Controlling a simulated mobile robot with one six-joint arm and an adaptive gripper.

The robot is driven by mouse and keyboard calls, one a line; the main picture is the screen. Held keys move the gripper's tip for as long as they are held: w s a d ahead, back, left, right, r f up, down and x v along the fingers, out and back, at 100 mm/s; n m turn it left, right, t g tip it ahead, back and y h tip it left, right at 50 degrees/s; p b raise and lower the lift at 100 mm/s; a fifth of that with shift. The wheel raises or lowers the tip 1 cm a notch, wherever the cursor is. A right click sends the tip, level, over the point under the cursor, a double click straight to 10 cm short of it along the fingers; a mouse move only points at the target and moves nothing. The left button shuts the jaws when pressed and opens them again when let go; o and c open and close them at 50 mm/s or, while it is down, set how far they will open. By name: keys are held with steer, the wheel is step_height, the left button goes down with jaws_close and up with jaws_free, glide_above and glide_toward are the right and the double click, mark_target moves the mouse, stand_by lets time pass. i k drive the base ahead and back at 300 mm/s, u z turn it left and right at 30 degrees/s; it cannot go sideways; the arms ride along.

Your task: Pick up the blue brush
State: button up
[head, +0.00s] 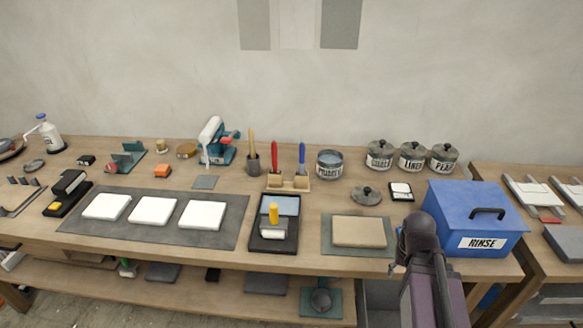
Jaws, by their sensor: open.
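The blue brush (302,156) stands upright with its blue handle up, in the right part of a small wooden holder (274,185) near the middle of the workbench. Its lower end is hidden in the holder. A red-handled tool (275,156) stands beside it, to the left in the same holder. My arm rises at the lower right, in front of the bench. Only a small dark part of my gripper (395,266) shows at the arm's left side, well to the right of and nearer than the brush. My gripper is open and apart from the brush.
A black tray with a yellow-handled roller (274,243) lies in front. A blue RINSE box (476,217) stands right of my arm.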

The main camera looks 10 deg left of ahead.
mark_target(301, 148)
steer(key=u, duration=1.3)
steer(key=k, duration=1.1)
steer(key=z, duration=0.5)
steer(key=i, duration=0.75)
steer(key=u, duration=0.05)
